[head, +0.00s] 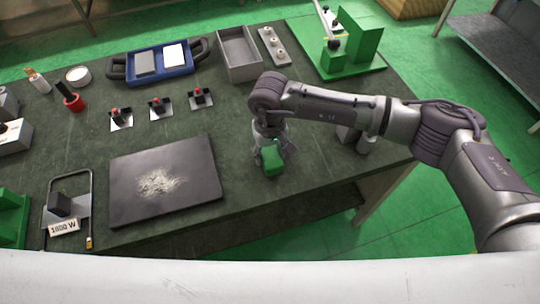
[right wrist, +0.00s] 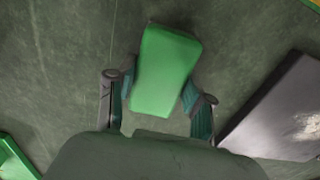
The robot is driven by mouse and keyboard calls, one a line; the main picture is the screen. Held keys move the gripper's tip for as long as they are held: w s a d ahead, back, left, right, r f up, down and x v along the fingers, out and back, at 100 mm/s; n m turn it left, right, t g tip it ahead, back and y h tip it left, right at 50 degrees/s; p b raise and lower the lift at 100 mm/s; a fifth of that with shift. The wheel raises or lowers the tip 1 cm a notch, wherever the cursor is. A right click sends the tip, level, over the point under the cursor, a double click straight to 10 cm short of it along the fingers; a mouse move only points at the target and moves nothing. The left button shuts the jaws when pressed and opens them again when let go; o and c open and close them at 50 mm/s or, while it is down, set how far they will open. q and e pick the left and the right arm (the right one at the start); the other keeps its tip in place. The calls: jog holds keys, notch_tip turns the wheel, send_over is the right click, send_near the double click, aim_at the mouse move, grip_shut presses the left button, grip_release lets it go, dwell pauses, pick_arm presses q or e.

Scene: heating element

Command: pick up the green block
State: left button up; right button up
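The green block (head: 272,159) is at my right gripper (head: 270,148), near the front right of the dark table. In the right wrist view the green block (right wrist: 165,70) lies slightly tilted between the two fingers of the gripper (right wrist: 160,95). The fingers converge on its two long sides and appear to touch them, with their tips partly hidden by the block. Whether the block is clear of the table is hard to tell. My left gripper is not in view.
A dark plate with pale powder (head: 125,205) lies left of the block. Several small switches (head: 160,106), a blue tray (head: 158,63), a grey bin (head: 238,55) and a green stand (head: 350,45) stand farther back. The table around the block is mostly clear.

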aim_at(270, 153)
jog(key=c, duration=0.5)
jog(key=shift+o, duration=0.2)
jog(key=shift+r, duration=0.1)
jog(key=shift+r+b, duration=0.3)
jog(key=shift+r, duration=0.2)
notch_tip(270, 153, up, 3)
jog(key=shift+w+f+b, duration=0.1)
jog(key=shift+f+b, duration=0.1)
jog(key=shift+b, duration=0.5)
jog(key=s+d+r+b, duration=0.3)
jog(key=s+d+r, duration=0.4)
jog(key=s+d, duration=0.1)
jog(key=shift+d+r, duration=0.15)
jog(key=shift+d, duration=0.15)
jog(key=shift+s, duration=0.1)
